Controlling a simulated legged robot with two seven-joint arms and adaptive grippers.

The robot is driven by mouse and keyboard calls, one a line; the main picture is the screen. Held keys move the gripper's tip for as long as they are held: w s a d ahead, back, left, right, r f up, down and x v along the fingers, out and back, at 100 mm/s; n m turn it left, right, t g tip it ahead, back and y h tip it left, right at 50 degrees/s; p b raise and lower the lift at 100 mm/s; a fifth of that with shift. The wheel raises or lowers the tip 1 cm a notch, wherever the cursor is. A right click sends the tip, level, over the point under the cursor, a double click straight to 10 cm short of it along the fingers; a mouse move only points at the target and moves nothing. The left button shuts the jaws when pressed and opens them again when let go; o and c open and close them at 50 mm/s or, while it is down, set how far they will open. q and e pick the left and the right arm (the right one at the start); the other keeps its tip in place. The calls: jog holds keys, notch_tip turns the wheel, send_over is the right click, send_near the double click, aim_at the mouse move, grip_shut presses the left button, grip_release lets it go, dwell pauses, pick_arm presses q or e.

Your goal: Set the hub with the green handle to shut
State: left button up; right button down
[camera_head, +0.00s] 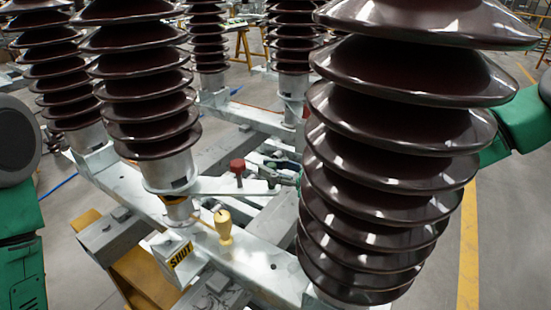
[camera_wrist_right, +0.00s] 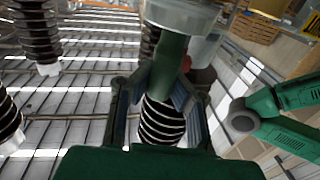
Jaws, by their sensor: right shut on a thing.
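In the right wrist view, the green handle (camera_wrist_right: 172,60) hangs from a pale round hub (camera_wrist_right: 185,14). My right gripper (camera_wrist_right: 168,90) has its two dark fingers closed around the handle. In the head view, my right arm passes behind the large front insulator, and only small green and dark parts of the gripper (camera_head: 288,165) show beside the insulator's left edge. The handle's position mark is hidden there. My left arm shows at the left edge of the head view, but its gripper is out of frame.
A red knob (camera_head: 237,167) stands on a pale bar, and a yellow handle (camera_head: 223,225) stands on the frame (camera_head: 262,265). A yellow SHUT label (camera_head: 180,255) is beside the yellow handle. Tall brown insulators (camera_head: 395,140) crowd the view. Open floor lies at right.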

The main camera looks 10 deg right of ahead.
jog(key=shift+d, duration=0.1)
jog(key=c, duration=1.4)
grip_release()
jog(key=shift+d, duration=0.25)
jog(key=shift+d, duration=0.15)
jog(key=v, duration=1.2)
jog(key=shift+f, duration=0.15)
